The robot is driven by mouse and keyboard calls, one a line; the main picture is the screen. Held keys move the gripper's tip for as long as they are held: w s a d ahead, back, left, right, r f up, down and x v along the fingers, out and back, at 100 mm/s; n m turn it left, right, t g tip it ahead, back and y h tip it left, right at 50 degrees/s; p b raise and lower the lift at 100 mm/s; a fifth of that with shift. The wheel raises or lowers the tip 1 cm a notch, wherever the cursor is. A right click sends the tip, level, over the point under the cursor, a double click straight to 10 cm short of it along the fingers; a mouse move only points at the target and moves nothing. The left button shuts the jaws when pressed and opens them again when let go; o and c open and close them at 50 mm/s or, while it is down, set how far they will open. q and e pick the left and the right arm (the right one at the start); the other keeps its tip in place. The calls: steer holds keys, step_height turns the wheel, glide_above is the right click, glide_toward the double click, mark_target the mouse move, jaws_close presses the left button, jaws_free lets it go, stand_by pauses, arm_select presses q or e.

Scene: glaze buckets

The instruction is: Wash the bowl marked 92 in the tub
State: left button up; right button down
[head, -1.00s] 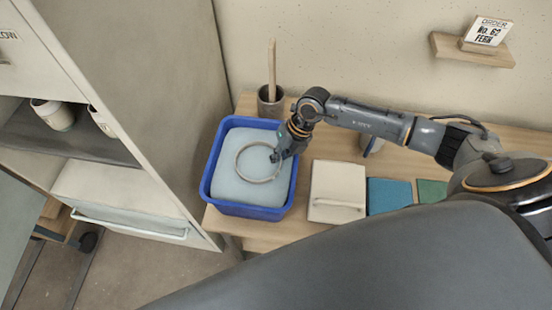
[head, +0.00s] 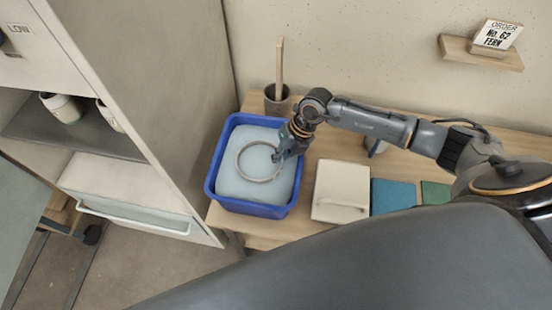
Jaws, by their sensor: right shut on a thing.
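The blue tub (head: 213,176) stands at the left end of the wooden bench, filled with pale, cloudy water. A round bowl (head: 242,171) shows in it as a grey-beige rim with the pale water colour inside. No number can be read on it. My right gripper (head: 277,156) reaches in from the right and is shut on the bowl's right rim. The bowl's lower part is hidden by the water. My left gripper is not in view.
Right of the tub are a cream lidded box (head: 340,191), a blue tile (head: 392,196) and a green tile (head: 435,193). A brown pot (head: 277,106) with a wooden handle stands behind. A wall shelf (head: 480,54) bears an order card (head: 497,36) reading "No. 62 FERN". A cabinet is at left.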

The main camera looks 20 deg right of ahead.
steer(key=shift+d, duration=0.5)
steer(key=shift+a, duration=1.25)
steer(key=shift+d, duration=0.2)
steer(key=shift+d, duration=1.1)
steer(key=shift+a, duration=0.15)
